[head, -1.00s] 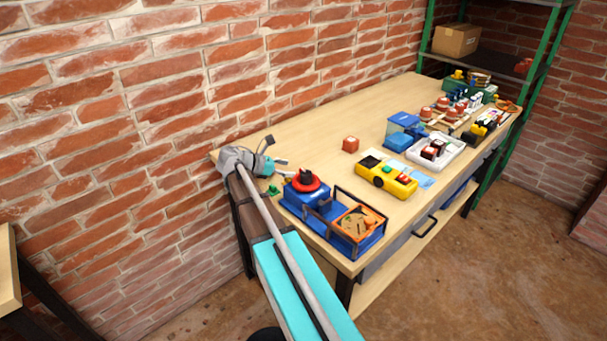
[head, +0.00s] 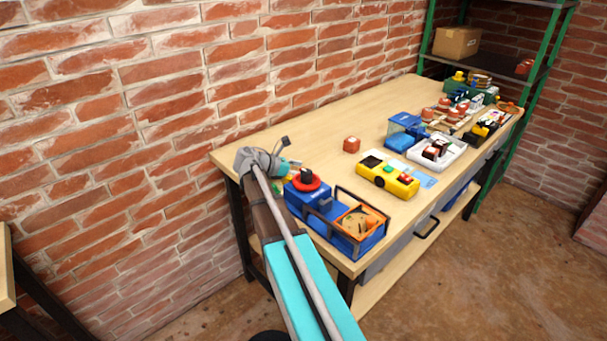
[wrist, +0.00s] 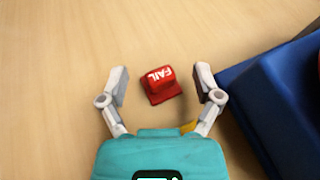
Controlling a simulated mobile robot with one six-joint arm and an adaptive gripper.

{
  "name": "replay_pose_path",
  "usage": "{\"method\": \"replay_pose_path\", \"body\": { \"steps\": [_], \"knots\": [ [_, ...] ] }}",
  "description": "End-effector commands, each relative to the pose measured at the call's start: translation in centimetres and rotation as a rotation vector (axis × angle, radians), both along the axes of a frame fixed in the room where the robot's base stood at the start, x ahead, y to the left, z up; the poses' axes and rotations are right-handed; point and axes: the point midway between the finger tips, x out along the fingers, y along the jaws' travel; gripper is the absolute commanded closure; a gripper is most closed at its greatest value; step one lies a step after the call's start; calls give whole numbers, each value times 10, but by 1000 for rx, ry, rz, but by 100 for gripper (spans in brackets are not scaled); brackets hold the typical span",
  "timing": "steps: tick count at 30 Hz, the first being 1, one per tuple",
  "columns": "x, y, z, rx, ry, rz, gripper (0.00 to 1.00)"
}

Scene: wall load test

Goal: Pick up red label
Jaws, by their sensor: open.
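The red label (wrist: 162,85) is a small red block with white "FAIL" lettering, resting on the wooden tabletop in the middle of the wrist view. My gripper (wrist: 161,72) is open, with one finger on each side of the label and a visible gap to both. In the head view my gripper (head: 292,168) is low over the near left end of the table. I cannot make out the label there; it seems hidden around the gripper.
A blue box (wrist: 262,100) stands close to the right finger; it also shows in the head view with a red knob (head: 306,180) and an orange tray (head: 361,222). The brick wall borders the table.

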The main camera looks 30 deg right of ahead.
Motion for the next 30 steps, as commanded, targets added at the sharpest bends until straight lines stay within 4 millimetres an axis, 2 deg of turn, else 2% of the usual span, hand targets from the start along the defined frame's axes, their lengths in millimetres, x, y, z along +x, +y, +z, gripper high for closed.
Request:
{"method": "replay_pose_path", "body": {
  "steps": [5,15,30],
  "knots": [
    [0,0,0,0,0,-1,17],
    [0,0,0,0,0,-1,78],
    [0,-1,2,0,0,-2,79]
  ]
}}
